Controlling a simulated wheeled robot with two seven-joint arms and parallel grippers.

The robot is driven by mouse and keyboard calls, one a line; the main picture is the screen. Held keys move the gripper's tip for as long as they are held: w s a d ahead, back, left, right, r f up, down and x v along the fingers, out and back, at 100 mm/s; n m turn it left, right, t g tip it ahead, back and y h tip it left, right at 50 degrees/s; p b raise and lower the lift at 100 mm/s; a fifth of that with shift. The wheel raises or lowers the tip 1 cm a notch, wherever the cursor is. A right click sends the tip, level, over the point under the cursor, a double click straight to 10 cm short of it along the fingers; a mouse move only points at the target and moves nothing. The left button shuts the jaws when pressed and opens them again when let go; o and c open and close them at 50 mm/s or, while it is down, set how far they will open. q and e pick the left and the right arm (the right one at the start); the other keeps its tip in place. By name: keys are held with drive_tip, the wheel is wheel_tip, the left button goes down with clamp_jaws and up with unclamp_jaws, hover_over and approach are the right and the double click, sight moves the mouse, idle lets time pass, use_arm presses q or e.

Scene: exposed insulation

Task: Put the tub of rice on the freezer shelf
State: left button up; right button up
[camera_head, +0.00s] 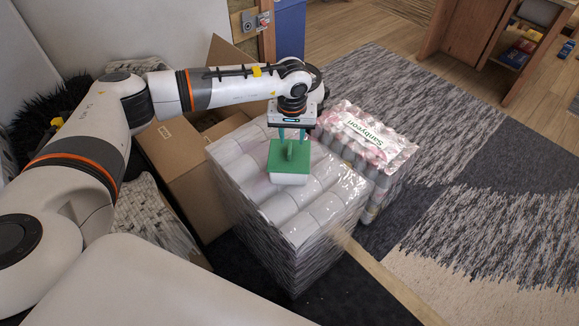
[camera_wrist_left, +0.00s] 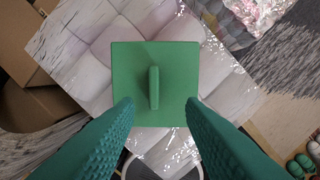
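The tub of rice (camera_head: 290,172), which I take to be the white tub with a square green lid and raised handle, stands on a plastic-wrapped stack of white rolls (camera_head: 320,245). In the left wrist view the lid (camera_wrist_left: 180,65) lies just beyond my fingers. My left gripper (camera_head: 291,138) points down over the tub. Its green fingers are apart, one on each side of the handle in the wrist view (camera_wrist_left: 158,104), with gaps to it. Whether the fingertips reach handle height is hard to tell. No freezer shelf is visible, nor is my right gripper.
A pack labelled Sanbyeon (camera_head: 375,140) stands right behind the stack. Cardboard boxes (camera_head: 175,160) are to its left. A wooden strip (camera_head: 385,275) runs along the floor in front. Patterned carpet (camera_head: 480,200) lies open on the right, with a wooden shelf unit (camera_head: 465,35) beyond.

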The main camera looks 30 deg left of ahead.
sight(289, 148)
use_arm(q)
drive_tip(key=f+b, duration=0.1)
drive_tip(key=f, duration=0.1)
drive_tip(key=f+b, duration=0.1)
drive_tip(key=f, duration=0.1)
drive_tip(key=w+a+f+b, duration=0.1)
drive_tip(key=shift+a+f, duration=0.1)
drive_tip(key=shift+f, duration=0.3)
drive_tip(key=shift+r, duration=0.1)
clamp_jaws()
drive_tip(key=shift+r, duration=0.1)
idle(0.8)
